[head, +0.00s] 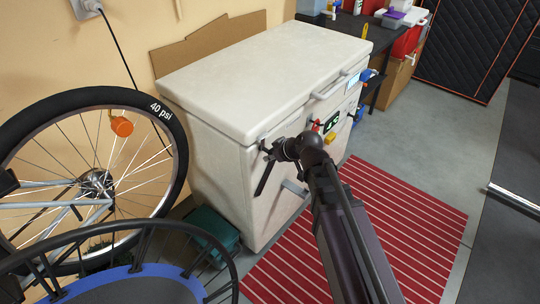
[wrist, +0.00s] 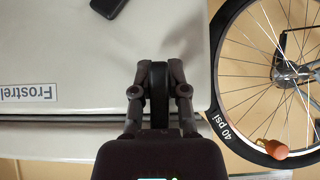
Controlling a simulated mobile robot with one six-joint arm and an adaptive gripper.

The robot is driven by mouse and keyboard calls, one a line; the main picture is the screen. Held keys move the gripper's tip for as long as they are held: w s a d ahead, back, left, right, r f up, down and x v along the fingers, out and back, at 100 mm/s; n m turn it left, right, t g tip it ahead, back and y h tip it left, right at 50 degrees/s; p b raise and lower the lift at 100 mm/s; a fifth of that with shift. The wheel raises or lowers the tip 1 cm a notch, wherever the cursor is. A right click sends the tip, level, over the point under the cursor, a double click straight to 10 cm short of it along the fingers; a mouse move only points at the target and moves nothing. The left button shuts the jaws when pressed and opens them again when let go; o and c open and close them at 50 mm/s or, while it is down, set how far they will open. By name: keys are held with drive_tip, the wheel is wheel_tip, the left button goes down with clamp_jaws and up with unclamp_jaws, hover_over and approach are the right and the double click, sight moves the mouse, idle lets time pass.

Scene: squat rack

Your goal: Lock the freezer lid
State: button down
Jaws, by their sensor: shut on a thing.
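The white chest freezer (head: 225,175) stands against the wall with its lid (head: 260,75) down. In the head view my gripper (head: 266,168) is at the freezer's front, just below the lid's edge near the left corner. In the wrist view my gripper (wrist: 159,92) is shut on a dark upright piece (wrist: 159,75) that looks like a latch lever, across the lid seam. The fingers hide its sides, so its exact position is unclear. The freezer's front (wrist: 60,50) shows upside down in that view, with the Frostrel label (wrist: 28,92).
A bicycle wheel (head: 170,180) stands close left of the freezer and shows near my gripper in the wrist view. A green box (head: 210,232) is on the floor by the freezer. A red striped mat (head: 420,210) lies in front. A dark table stands behind right.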

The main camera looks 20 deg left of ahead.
idle(0.4)
drive_tip(key=c, duration=0.6)
unclamp_jaws()
drive_tip(key=shift+c, duration=0.2)
